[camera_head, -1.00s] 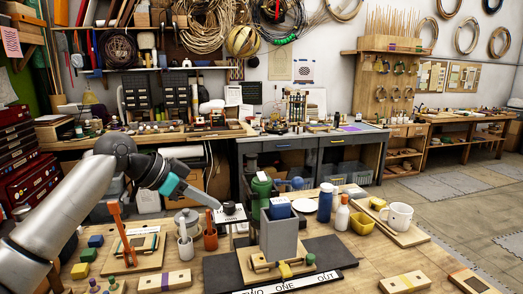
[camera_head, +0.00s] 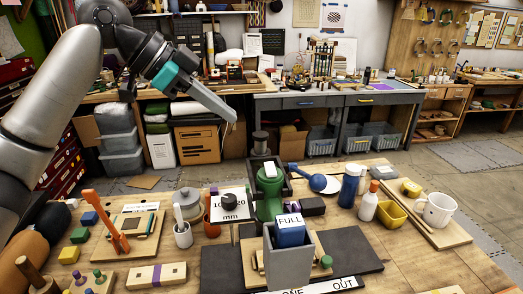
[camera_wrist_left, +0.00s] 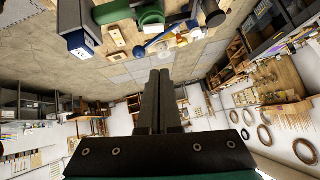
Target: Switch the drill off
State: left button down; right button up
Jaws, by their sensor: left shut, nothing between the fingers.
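The green machine (camera_head: 269,190), which looks like the drill, stands upright at the middle of the wooden table, behind a grey bin with a blue block marked FULL (camera_head: 290,231). Its switch cannot be made out. A blue round-ended lever or paddle (camera_head: 314,181) is at its right. A green body also shows upside down at the top of the left wrist view (camera_wrist_left: 148,18). My left gripper (camera_head: 233,115) is shut and empty, held in the air above and behind the machine, touching nothing; its closed fingers fill the middle of the wrist view (camera_wrist_left: 160,78). My right gripper is not seen.
A white sign (camera_head: 232,205) with a black knob stands left of the machine. An orange clamp-like tool (camera_head: 110,225), a grey pot (camera_head: 187,203), a blue bottle (camera_head: 348,187), a yellow bin (camera_head: 392,216) and a white mug (camera_head: 437,209) stand around. A grey workbench (camera_head: 340,100) is behind.

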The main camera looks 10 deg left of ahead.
pick_arm(q)
send_over(261, 172)
jog(key=s, duration=0.1)
notch_tip(261, 172, down, 6)
jog(key=shift+f+p, duration=0.25)
jog(key=shift+p, duration=0.1)
jog(key=f, duration=0.3)
jog(key=shift+w+d+f, duration=0.1)
jog(key=shift+w+f, duration=0.2)
jog(key=shift+w, duration=0.1)
jog(key=shift+w+f, duration=0.1)
jog(key=shift+f, duration=0.4)
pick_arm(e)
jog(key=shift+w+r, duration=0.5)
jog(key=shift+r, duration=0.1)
